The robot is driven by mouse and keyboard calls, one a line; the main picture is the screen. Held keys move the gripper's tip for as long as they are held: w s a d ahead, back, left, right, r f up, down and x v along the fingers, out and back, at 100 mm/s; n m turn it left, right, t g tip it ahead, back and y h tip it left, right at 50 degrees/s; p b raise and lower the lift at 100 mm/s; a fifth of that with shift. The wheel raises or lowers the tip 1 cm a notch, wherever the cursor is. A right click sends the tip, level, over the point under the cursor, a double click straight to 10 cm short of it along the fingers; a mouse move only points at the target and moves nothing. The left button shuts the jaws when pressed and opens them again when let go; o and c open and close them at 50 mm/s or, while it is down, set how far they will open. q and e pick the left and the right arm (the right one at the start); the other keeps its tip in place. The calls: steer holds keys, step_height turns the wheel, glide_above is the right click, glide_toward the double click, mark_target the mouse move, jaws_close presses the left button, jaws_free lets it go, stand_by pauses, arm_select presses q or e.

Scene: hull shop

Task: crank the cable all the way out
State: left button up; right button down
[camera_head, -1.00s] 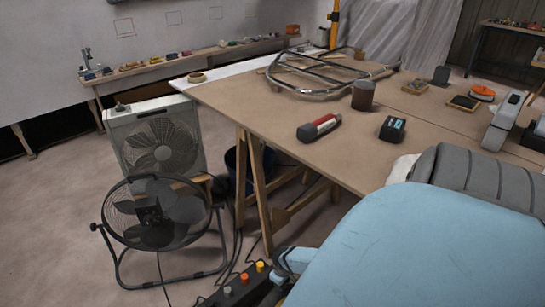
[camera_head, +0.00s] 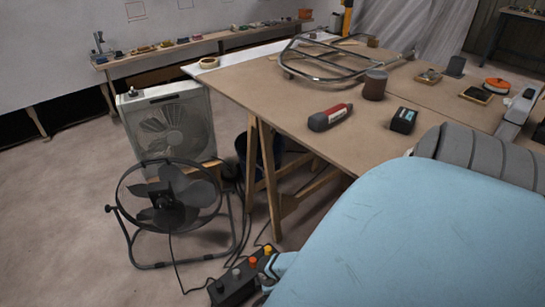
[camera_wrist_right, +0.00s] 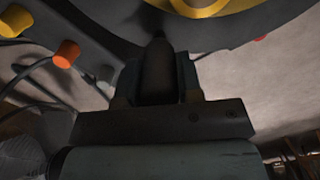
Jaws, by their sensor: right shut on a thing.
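My right gripper (camera_wrist_right: 157,85) shows in the right wrist view, its fingers shut on a dark upright grip, apparently the crank handle (camera_wrist_right: 157,60). Above it is part of a large dark round body (camera_wrist_right: 225,40) with a yellow centre (camera_wrist_right: 205,6), apparently the cable reel; most of it is cut off by the frame. The grip's far end and its joint to the round body are in shadow. The cable on the reel cannot be made out. My left gripper is not in view.
A box with coloured knobs (camera_head: 243,277) lies low in the head view, with black cords near it. A black floor fan (camera_head: 170,200) and a box fan (camera_head: 170,132) stand left of the wooden worktable (camera_head: 255,88). Open floor lies at far left.

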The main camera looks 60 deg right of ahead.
steer(key=s+a+n, duration=0.1)
steer(key=a+n, duration=0.1)
steer(key=s+a+n+p, duration=0.1)
steer(key=a, duration=0.1)
steer(key=shift+s+n, duration=0.15)
steer(key=shift+n, duration=0.25)
steer(key=s+a+n, duration=0.1)
steer(key=s+n, duration=0.1)
steer(key=s+a+n, duration=0.1)
steer(key=a+n, duration=0.1)
steer(key=shift+s+a+p, duration=0.15)
steer(key=shift+s+p, duration=0.2)
steer(key=shift+p, duration=0.05)
steer(key=shift+s+a+n, duration=0.3)
steer(key=shift+s+n, duration=0.25)
steer(key=shift+n, duration=0.15)
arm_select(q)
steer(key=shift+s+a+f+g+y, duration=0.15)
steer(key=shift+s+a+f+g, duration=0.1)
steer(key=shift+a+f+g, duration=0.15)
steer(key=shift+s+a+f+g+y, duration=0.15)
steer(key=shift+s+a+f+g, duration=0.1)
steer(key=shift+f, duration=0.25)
arm_select(e)
steer(key=shift+s+a+n, duration=0.3)
steer(key=shift+s+n, duration=0.4)
steer(key=c, duration=0.8)
jaws_free()
